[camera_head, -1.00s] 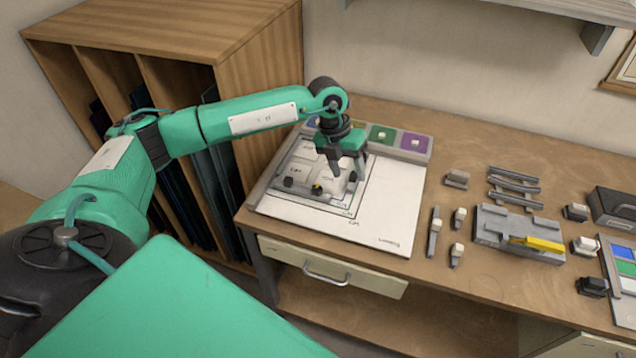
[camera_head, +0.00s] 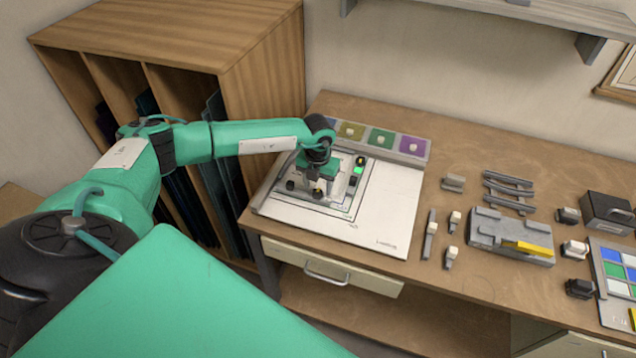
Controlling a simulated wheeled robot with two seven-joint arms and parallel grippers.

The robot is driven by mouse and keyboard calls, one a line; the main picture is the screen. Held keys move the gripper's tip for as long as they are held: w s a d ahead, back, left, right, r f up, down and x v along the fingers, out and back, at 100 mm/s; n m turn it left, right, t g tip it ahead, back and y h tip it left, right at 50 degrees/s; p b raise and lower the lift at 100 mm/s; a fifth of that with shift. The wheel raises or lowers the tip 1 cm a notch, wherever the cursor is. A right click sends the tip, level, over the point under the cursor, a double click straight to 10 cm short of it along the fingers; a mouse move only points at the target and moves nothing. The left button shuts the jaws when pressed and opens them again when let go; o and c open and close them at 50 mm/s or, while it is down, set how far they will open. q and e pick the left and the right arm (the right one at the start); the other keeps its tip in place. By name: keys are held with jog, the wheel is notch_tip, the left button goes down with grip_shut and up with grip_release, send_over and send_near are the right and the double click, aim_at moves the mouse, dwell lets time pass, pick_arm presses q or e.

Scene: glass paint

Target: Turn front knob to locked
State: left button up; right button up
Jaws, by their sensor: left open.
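A grey frame (camera_head: 300,197) lies on the white board (camera_head: 385,215) at the left of the workbench. On the frame's front side is a small dark front knob (camera_head: 317,193) with a yellow mark. Another dark knob (camera_head: 290,186) sits to its left, and a further dark knob with a yellow top (camera_head: 361,160) is at the back right. My left gripper (camera_head: 318,187) points down over the front knob, open, with its fingers low around or just behind it. I cannot tell if they touch it. My right gripper is out of view.
A row of coloured pads (camera_head: 381,140) lines the board's back edge. A wooden rack (camera_head: 262,90) stands close at the left. To the right lie small clips (camera_head: 451,254), a grey block with a yellow bar (camera_head: 512,238) and a tray of coloured glass (camera_head: 612,268).

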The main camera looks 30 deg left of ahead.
pick_arm(q)
jog(key=shift+f, duration=0.95)
jog(key=shift+c, duration=0.2)
jog(key=c, duration=0.9)
jog(key=shift+f+m+b, duration=0.1)
jog(key=shift+m+b, duration=0.2)
jog(key=m+b, duration=0.7)
jog(key=b, duration=0.1)
jog(key=m+b, duration=0.7)
jog(key=b, duration=0.1)
jog(key=shift+d+f, duration=0.1)
jog(key=shift+d, duration=0.1)
jog(key=shift+s+m+b, duration=0.1)
jog(key=shift+m+b, duration=1.3)
jog(key=shift+m, duration=0.1)
jog(key=shift+r+m, duration=0.25)
jog(key=shift+m, duration=0.05)
